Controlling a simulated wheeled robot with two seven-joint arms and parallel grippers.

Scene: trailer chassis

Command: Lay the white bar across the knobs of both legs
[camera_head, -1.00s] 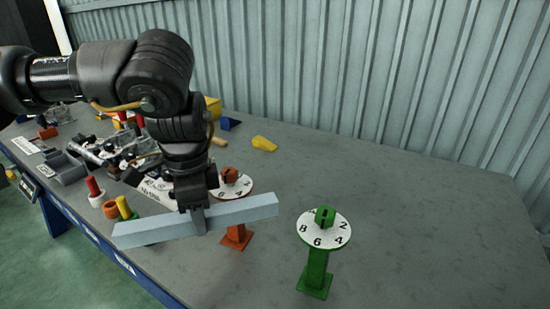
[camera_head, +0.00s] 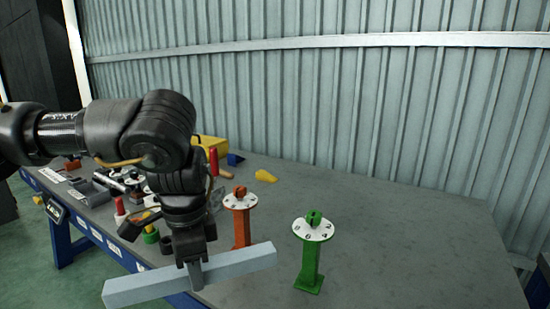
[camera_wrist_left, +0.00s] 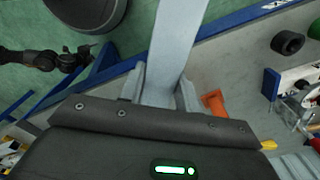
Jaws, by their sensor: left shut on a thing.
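My left gripper (camera_head: 195,275) is shut on the white bar (camera_head: 240,262), which looks pale grey and runs slantwise across the lower left of the head view. In the left wrist view the bar (camera_wrist_left: 178,35) passes between the two fingers. The orange leg (camera_head: 240,228) stands upright behind the bar, with a numbered white disc and an orange slotted knob (camera_head: 240,192) on top. The green leg (camera_head: 309,265) stands upright to the right, with a similar disc and a green knob (camera_head: 314,217). The bar is apart from both knobs.
The grey table (camera_head: 420,250) is clear to the right of the green leg. Several loose parts and tools lie at its left, with a yellow box (camera_head: 211,145) and a yellow piece (camera_head: 266,176) farther back. A corrugated wall stands behind.

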